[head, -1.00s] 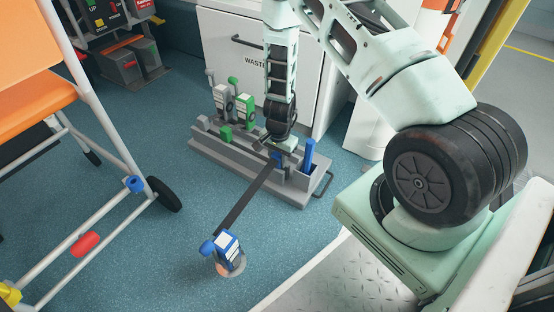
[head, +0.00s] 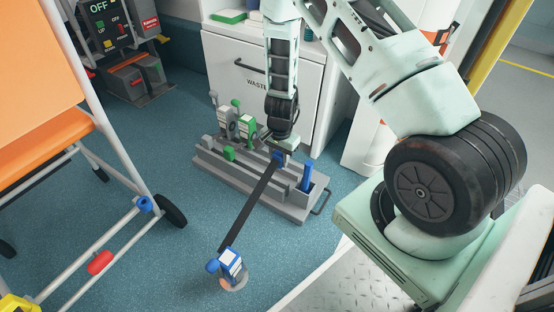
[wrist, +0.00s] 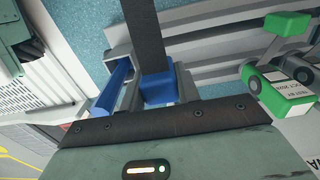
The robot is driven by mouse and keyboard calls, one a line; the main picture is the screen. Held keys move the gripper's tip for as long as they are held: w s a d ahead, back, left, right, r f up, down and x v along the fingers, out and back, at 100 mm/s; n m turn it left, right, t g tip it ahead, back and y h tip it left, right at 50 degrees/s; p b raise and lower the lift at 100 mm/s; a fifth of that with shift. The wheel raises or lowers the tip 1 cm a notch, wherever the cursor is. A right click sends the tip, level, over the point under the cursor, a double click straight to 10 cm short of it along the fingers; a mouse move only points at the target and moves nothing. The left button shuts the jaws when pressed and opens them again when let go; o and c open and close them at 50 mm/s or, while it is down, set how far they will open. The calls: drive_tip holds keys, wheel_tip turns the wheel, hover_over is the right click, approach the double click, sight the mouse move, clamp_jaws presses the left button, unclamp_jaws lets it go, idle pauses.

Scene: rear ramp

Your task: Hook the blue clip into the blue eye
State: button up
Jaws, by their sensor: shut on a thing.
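My gripper (head: 284,146) is shut on the blue clip (head: 278,157), just above the grey rack. The clip is at the end of a dark strap (head: 249,206), which slants down to a blue-and-white reel (head: 231,264) on the floor. In the wrist view the blue clip (wrist: 157,89) sits between the fingers, with the strap (wrist: 147,35) leading away from it. A blue ring on the wheelchair's lower rail, seemingly the blue eye (head: 145,204), is at the left, well apart from the clip. Its opening is too small to make out.
The grey rack (head: 215,172) holds grey and green reels (head: 240,127) and an upright blue post (head: 307,174) close to my gripper. The wheelchair also carries a red sleeve (head: 100,262) and a black wheel (head: 171,215).

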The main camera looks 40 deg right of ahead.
sight(278, 169)
drive_tip(key=shift+r+p, duration=1.45)
drive_tip(key=shift+r, duration=0.05)
drive_tip(key=shift+f, duration=0.15)
wheel_tip(278, 169, down, 8)
drive_tip(key=b, duration=0.8)
drive_tip(key=shift+r+p, duration=0.2)
drive_tip(key=shift+p, duration=0.35)
drive_tip(key=shift+f+b, duration=1.2)
drive_tip(key=shift+f, duration=1.25)
